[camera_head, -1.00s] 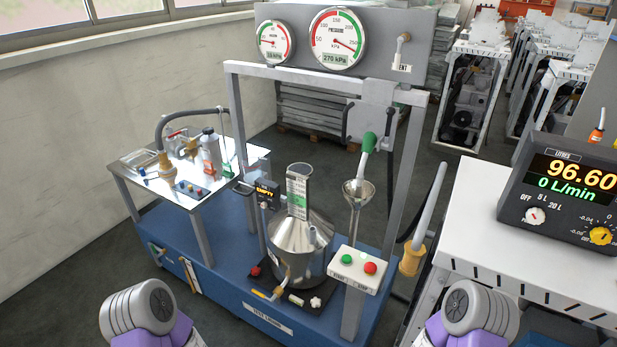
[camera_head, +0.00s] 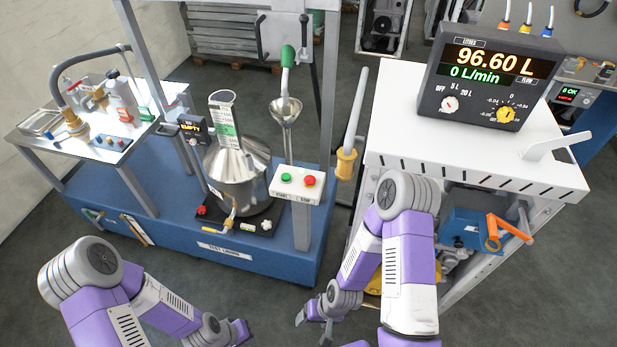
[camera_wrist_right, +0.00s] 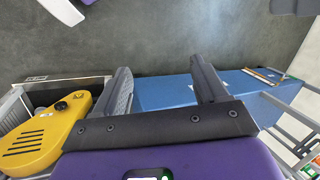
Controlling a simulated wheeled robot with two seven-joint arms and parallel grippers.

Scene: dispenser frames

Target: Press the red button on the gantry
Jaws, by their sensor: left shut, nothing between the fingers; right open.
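The red button (camera_head: 310,181) sits at the right of a white button box (camera_head: 298,195), beside a green button (camera_head: 286,177). The box is on a grey post at the front of the blue gantry base (camera_head: 200,240), and nothing covers the red button. My left gripper (camera_head: 243,333) is low at the bottom edge of the head view, shut and empty. My right gripper (camera_head: 312,322) is below and in front of the box, well apart from it. The right wrist view shows its two fingers (camera_wrist_right: 163,85) spread with nothing between them.
A white bench (camera_head: 400,150) with a litre meter (camera_head: 490,75) is at the right, close to my right arm. Dark floor in front of the blue base is free.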

